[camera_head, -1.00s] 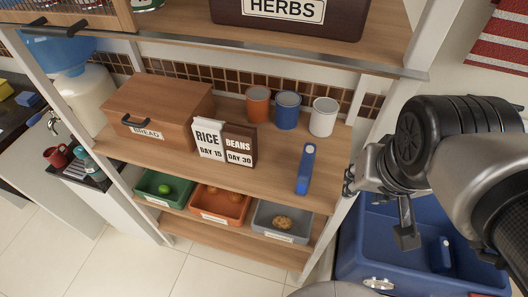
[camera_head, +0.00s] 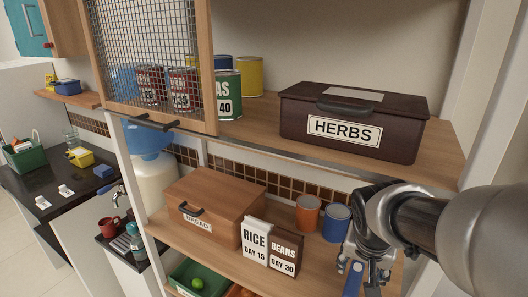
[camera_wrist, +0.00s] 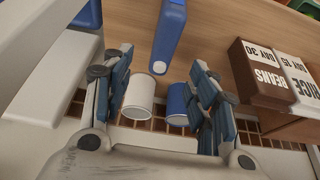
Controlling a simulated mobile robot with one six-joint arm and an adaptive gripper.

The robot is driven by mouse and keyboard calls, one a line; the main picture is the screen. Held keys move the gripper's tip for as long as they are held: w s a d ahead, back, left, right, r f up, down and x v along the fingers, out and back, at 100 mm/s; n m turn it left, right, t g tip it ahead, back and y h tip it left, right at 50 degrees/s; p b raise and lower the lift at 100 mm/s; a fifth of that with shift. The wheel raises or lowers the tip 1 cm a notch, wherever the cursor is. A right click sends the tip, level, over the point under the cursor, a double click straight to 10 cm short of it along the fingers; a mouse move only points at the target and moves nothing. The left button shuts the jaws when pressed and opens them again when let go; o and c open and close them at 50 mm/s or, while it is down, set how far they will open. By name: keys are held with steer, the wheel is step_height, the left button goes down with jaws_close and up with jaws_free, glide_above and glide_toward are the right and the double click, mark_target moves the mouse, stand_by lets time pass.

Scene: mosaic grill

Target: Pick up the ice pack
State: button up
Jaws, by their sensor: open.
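A slim blue block with a pale end, which I take to be the ice pack (camera_wrist: 171,28), lies on the wooden shelf in the wrist view. Its lower part shows between my open fingertips, which do not visibly touch it. In the head view, the ice pack (camera_head: 352,277) is partly hidden by my gripper (camera_head: 367,270). My gripper (camera_wrist: 162,60) is open and empty in the wrist view.
A white can (camera_wrist: 140,95) and a blue can (camera_wrist: 180,103) stand beyond the block. An orange can (camera_head: 308,212), rice and beans boxes (camera_head: 270,247) and a bread box (camera_head: 215,205) share the shelf (camera_head: 318,270). An upper shelf (camera_head: 265,138) bears the herbs box (camera_head: 350,120).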

mark_target(357, 278)
steer(key=b+x, duration=0.2)
steer(key=x, duration=0.7)
steer(key=shift+w+f+b, duration=0.1)
steer(key=shift+f+b, duration=0.1)
steer(key=shift+b, duration=0.2)
steer(key=x, duration=0.1)
steer(key=b+x, duration=0.1)
steer(key=x, duration=0.1)
steer(key=b+x, duration=0.1)
steer(key=x, duration=0.1)
steer(key=shift+w+a+f, duration=0.1)
steer(key=shift+w+a, duration=0.05)
steer(key=shift+a, duration=0.15)
steer(key=shift+f+b, duration=0.2)
steer(key=shift+b, duration=0.3)
jaws_close()
